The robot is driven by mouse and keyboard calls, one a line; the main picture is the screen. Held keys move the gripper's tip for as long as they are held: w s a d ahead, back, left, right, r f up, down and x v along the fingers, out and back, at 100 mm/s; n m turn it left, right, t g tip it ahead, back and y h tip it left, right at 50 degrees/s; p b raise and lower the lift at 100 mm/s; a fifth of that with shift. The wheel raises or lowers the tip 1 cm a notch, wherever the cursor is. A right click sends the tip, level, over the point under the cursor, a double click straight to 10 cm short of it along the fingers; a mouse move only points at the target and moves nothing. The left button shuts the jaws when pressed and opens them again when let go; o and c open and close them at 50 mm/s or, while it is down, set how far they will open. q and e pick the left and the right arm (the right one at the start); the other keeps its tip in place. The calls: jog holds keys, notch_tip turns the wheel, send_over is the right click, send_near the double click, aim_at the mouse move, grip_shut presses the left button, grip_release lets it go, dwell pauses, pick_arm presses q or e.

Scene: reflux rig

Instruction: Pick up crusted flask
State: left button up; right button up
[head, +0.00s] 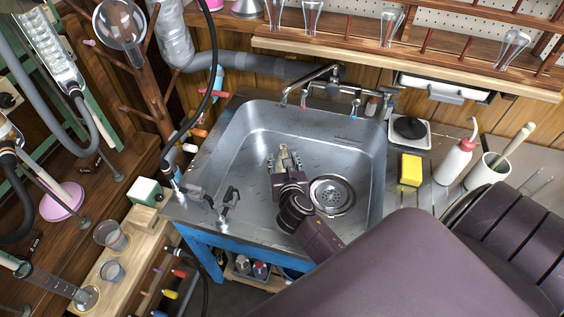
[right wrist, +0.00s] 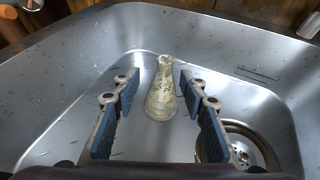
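The crusted flask (right wrist: 163,92) is a small conical flask with a pale yellowish, blotchy coating. It stands upright on the bottom of the metal sink (head: 262,125). In the head view its top (head: 284,153) shows just beyond my right gripper (head: 287,168). In the right wrist view my right gripper (right wrist: 158,117) is open, with blue-padded fingers spread to the left and right. The flask shows centred in the gap, ahead of the fingers, with clear space on both sides. My left gripper is in neither view.
The round drain (head: 332,195) lies right of the gripper. Sink walls surround it, and a faucet (head: 322,82) reaches over the back rim. A yellow sponge (head: 410,170) and a wash bottle (head: 456,162) stand on the right counter. Small dark fittings (head: 228,203) sit at the front-left rim.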

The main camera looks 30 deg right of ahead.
aim_at(284, 151)
jog(key=shift+x, duration=1.1)
jog(key=x, duration=0.4)
jog(key=shift+d+f+b, duration=0.1)
jog(key=shift+d+b, duration=0.3)
jog(key=shift+d, duration=0.05)
jog(key=shift+w+d+f, duration=0.1)
jog(key=shift+w+d, duration=0.05)
jog(key=shift+w, duration=0.15)
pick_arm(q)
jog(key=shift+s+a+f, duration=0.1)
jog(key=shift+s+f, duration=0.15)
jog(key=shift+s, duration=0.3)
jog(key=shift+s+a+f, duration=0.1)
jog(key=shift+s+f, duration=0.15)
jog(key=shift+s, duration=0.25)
pick_arm(e)
grip_shut()
